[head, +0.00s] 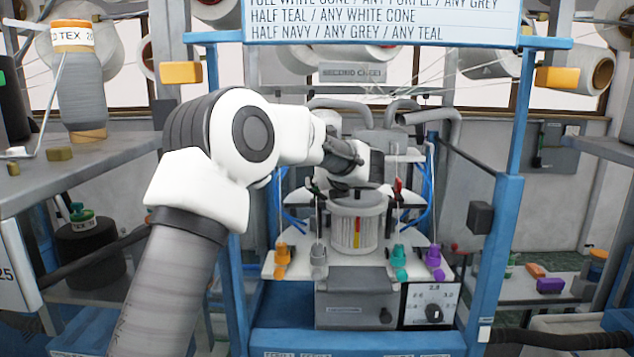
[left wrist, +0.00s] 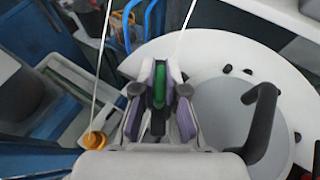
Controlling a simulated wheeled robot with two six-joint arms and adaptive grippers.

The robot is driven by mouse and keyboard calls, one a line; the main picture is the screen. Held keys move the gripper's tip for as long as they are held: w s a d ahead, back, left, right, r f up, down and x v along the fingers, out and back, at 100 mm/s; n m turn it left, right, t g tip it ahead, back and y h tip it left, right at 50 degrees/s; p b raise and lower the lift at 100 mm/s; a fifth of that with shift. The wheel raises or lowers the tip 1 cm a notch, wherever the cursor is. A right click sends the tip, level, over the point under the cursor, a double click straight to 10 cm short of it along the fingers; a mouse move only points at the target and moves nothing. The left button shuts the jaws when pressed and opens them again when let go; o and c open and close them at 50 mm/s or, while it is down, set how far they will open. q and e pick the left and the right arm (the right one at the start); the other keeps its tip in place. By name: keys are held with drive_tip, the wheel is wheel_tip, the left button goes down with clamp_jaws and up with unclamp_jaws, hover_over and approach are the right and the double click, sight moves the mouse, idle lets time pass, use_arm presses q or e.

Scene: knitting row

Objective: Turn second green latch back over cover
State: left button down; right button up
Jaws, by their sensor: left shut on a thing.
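The green latch (left wrist: 159,84) stands between the fingers of my left gripper (left wrist: 159,100) in the left wrist view, and the gripper is shut on it. The latch is beside a round grey cover (left wrist: 222,108) with a black curved handle (left wrist: 262,118). In the head view my left arm reaches over the knitting machine, and the left gripper (head: 350,172) is above and behind the ribbed cylinder (head: 352,238). My right gripper is not in view.
Blue posts (head: 497,240) frame the machine on both sides. A dial (head: 430,303) is below. In the left wrist view, a yarn strand runs to an orange guide (left wrist: 92,139).

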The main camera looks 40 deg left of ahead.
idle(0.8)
use_arm(q)
drive_tip(key=c, duration=1)
unclamp_jaws()
drive_tip(key=shift+a+f, duration=0.1)
drive_tip(key=shift+a, duration=0.1)
drive_tip(key=v, duration=1.2)
drive_tip(key=shift+a, duration=0.1)
